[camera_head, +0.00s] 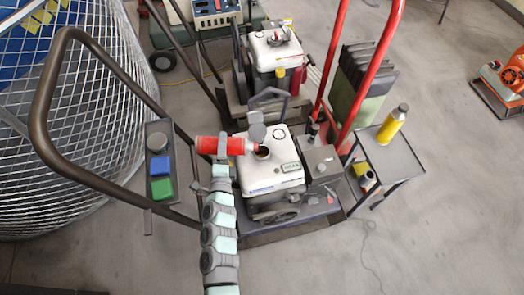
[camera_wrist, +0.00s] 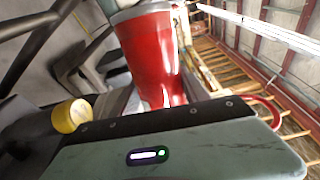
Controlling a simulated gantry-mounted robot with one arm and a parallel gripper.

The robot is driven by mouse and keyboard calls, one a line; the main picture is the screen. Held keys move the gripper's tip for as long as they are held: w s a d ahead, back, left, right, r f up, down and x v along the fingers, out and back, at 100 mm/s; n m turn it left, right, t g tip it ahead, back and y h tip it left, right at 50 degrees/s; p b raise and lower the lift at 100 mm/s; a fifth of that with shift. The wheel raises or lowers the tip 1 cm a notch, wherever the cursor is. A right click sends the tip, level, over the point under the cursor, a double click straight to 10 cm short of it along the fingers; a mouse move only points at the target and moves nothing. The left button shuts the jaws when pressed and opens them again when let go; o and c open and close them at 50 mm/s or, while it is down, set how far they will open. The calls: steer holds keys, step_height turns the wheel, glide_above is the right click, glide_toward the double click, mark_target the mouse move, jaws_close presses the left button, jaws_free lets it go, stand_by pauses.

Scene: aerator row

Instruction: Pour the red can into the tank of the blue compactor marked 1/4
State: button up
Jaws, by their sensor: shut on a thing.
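The red can (camera_head: 234,146) lies nearly level in the head view, its pale neck end pointing right at the tank. My gripper (camera_head: 221,148) is shut around the can's body. The neck is close beside the dark filler opening (camera_head: 262,152) on the compactor's white tank (camera_head: 270,172); whether they touch, or anything flows, I cannot tell. The compactor stands on a dark bluish base (camera_head: 310,212).
A second white-topped machine (camera_head: 275,50) stands behind. A red hand-truck frame (camera_head: 365,75) rises at right, beside a small table (camera_head: 388,160) with a yellow bottle (camera_head: 392,124). A brown handlebar (camera_head: 75,175) and wire mesh cage (camera_head: 70,120) are at left. Floor at lower right is mostly clear.

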mark_target(229, 141)
steer(key=shift+d+r+m+b, duration=0.2)
steer(key=shift+r+m+b, duration=0.1)
steer(key=shift+r+m, duration=0.25)
steer(key=shift+d+r+m+b, duration=0.15)
steer(key=shift+r+m+b, duration=0.15)
steer(key=shift+r+m, duration=0.2)
stand_by(3.5)
steer(key=shift+d+r+m+b, duration=0.15)
steer(key=shift+d+r+m, duration=0.1)
steer(key=shift+r+m, duration=0.3)
steer(key=shift+d+r+m+b, duration=0.15)
steer(key=shift+d+r+m, duration=0.1)
steer(key=shift+r+m, duration=0.2)
stand_by(0.6)
steer(key=shift+d+r+m, duration=0.35)
steer(key=shift+r+m, duration=0.05)
steer(key=shift+m, duration=0.15)
steer(key=shift+d+r+m, duration=0.85)
steer(key=shift+r+m, duration=0.15)
steer(key=shift+m, duration=0.2)
steer(key=shift+d+r, duration=0.1)
steer(key=shift+d, duration=0.05)
